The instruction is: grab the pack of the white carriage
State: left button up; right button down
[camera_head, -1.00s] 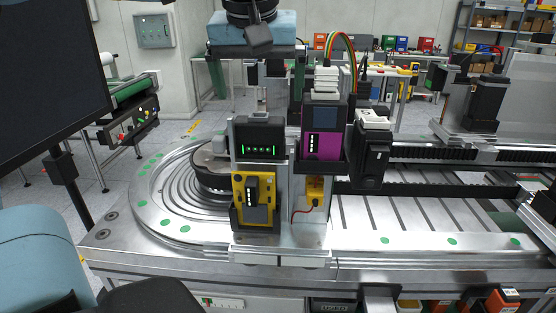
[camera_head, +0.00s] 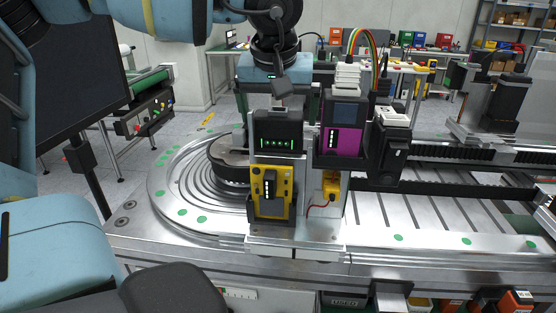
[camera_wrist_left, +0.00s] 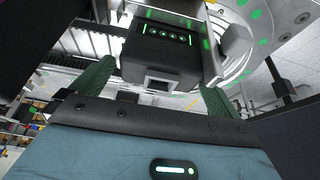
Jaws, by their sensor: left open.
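The black pack (camera_head: 278,133) with a row of green lights sits upright at the top of the pale metal carriage (camera_head: 297,238), above a yellow unit (camera_head: 270,192). My left gripper (camera_head: 278,99) hangs from above, its blue body over and behind the pack. In the left wrist view, the gripper (camera_wrist_left: 155,80) is open, with one dark green finger on each side of the black pack (camera_wrist_left: 160,50). The pack shows beyond and between the fingers; I cannot tell if they touch it. My right gripper is not in view.
A purple-and-black module (camera_head: 346,130) with coloured wires stands close to the pack's right. A black unit with a white top (camera_head: 390,150) is beside it. A round ringed turntable (camera_head: 180,190) lies to the left. A dark monitor (camera_head: 70,90) stands at far left.

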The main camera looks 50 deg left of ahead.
pick_arm(q)
jog(key=shift+f, duration=0.15)
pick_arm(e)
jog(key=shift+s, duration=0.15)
pick_arm(q)
jog(key=shift+c, duration=0.6)
jog(key=c, duration=1.6)
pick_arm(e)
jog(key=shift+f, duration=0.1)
pick_arm(q)
jog(key=shift+w, duration=0.1)
